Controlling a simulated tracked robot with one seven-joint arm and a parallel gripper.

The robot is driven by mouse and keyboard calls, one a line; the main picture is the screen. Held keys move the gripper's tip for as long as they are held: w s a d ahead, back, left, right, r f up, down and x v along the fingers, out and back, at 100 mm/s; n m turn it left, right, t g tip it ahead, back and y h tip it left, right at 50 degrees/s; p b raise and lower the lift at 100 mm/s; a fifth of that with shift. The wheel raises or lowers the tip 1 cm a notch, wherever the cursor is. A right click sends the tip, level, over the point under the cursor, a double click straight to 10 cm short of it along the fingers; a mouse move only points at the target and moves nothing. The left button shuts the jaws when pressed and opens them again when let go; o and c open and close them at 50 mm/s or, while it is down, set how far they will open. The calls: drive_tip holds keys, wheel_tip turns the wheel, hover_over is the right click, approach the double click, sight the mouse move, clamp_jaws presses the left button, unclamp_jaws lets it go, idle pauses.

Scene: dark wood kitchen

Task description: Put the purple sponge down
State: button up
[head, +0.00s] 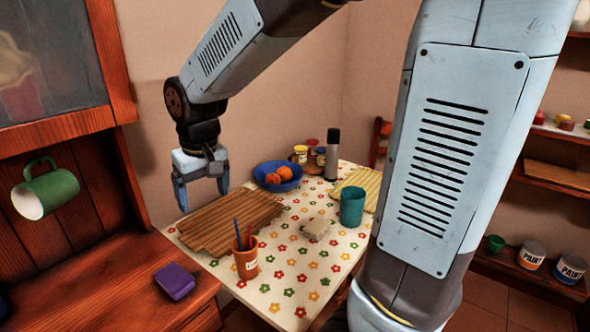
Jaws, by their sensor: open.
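The purple sponge (175,281) lies flat on the reddish wooden counter (130,296) at the lower left of the head view, near the counter's right edge. My gripper (203,196) hangs above the left end of the flowered table, with its fingers pointing down. It is open and empty, well apart from the sponge, higher and beyond it in the picture.
Below my gripper is a wooden board (230,222) on the flowered tablecloth (285,262). An orange cup with brushes (246,263), a blue bowl of oranges (278,177), a teal cup (352,207) and a dark bottle (332,155) stand there. A green mug (45,190) hangs at left.

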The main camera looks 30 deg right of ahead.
drive_tip(key=s+d+r+m+t, duration=0.1)
drive_tip(key=s+d+r+t, duration=0.1)
drive_tip(key=s+d+r, duration=0.2)
drive_tip(key=s+d+r+m+t, duration=0.1)
drive_tip(key=s+d+r, duration=0.3)
drive_tip(key=s+d, duration=0.6)
drive_tip(key=shift+d+r+m+t+h, duration=0.15)
drive_tip(key=shift+d+m+t+h, duration=0.3)
drive_tip(key=shift+m, duration=0.25)
drive_tip(key=shift+w, duration=0.15)
drive_tip(key=shift+o, duration=0.2)
